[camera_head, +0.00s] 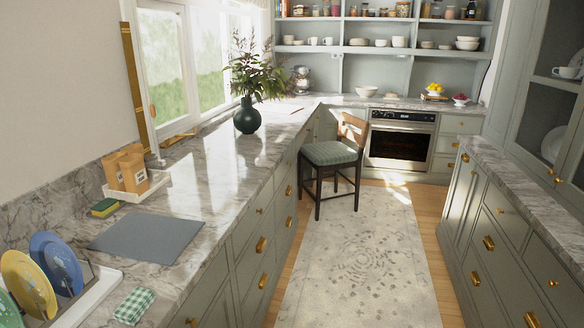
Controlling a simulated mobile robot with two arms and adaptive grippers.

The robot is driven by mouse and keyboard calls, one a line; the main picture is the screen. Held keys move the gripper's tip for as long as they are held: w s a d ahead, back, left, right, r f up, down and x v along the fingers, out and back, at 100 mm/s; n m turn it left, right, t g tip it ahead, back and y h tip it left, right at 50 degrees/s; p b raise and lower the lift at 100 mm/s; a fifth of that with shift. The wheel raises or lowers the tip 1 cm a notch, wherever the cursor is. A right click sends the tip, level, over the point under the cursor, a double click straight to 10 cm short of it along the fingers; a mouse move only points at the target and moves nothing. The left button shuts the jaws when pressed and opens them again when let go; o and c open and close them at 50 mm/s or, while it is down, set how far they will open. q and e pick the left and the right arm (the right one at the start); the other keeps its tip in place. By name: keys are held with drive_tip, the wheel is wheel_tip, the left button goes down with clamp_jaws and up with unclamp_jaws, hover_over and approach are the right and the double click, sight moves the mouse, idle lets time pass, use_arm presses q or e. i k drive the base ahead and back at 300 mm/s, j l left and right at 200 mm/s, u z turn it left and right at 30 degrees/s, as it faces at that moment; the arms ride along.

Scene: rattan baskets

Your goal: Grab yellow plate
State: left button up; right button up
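The yellow plate (28,284) stands upright in a dish rack (88,301) at the lower left of the head view, on the marble counter. A blue plate (57,262) stands just to its right, and a green plate (8,310) is to its left, cut by the picture edge. The yellow plate is partly covered by its neighbours' edges or rack parts at its sides. Neither of my grippers is in view.
A folded green checked cloth (134,305), a grey mat (148,237), a sponge (105,208) and a tray with paper bags (127,172) lie on the left counter (215,190). A chair (334,160) stands beside it.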

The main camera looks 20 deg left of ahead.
sight(28, 283)
drive_tip(key=i+u, duration=0.45)
drive_tip(key=i+l+u, duration=0.25)
drive_tip(key=u, duration=0.2)
drive_tip(key=i+l+u, duration=0.4)
drive_tip(key=k+j, duration=0.1)
